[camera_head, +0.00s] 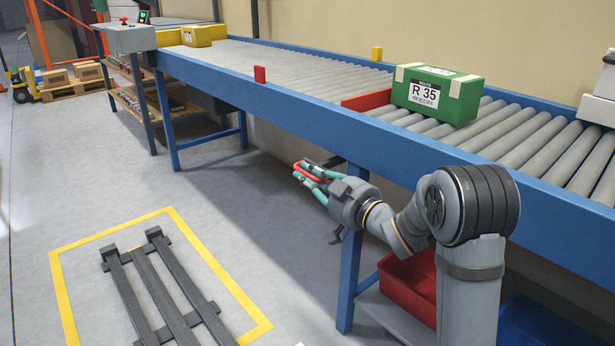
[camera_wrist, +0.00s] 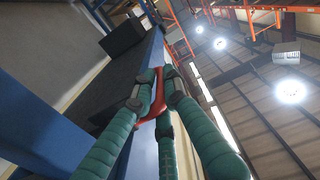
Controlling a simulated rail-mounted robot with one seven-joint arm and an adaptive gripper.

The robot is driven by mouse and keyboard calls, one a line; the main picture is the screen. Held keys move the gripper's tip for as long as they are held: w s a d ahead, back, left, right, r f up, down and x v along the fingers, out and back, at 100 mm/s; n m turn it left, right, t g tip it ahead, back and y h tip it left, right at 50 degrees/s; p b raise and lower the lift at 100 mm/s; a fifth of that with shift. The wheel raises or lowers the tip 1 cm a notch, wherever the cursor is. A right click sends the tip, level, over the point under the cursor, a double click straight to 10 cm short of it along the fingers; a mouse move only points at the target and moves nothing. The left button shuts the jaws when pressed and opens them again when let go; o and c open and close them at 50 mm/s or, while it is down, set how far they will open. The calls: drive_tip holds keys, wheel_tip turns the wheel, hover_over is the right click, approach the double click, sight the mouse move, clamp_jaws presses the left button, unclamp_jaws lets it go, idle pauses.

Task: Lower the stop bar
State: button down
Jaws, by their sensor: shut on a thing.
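The red stop bar (camera_head: 368,100) stands up above the rollers across the conveyor, just left of the green box (camera_head: 436,93) marked R 35. My gripper (camera_head: 309,173) is low in front of the conveyor's blue side rail, its teal fingers shut on a red handle (camera_head: 314,176). In the wrist view the fingers (camera_wrist: 156,91) close around the same red handle (camera_wrist: 158,92). The handle is partly hidden by the fingers. How it joins the stop bar cannot be seen.
The blue conveyor rail (camera_head: 290,112) runs beside my arm. A yellow box (camera_head: 205,35) is at the far end. Red (camera_head: 408,283) and blue bins sit under the conveyor. A dark pallet (camera_head: 160,290) lies in a yellow floor outline. Floor left of my gripper is clear.

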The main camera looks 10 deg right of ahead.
wheel_tip(320, 180, down, 4)
drive_tip(key=b, duration=0.3)
drive_tip(key=shift+s+a+f, duration=0.1)
drive_tip(key=shift+a+f, duration=0.05)
drive_tip(key=c, duration=1.9)
unclamp_jaws()
drive_tip(key=shift+o, duration=0.4)
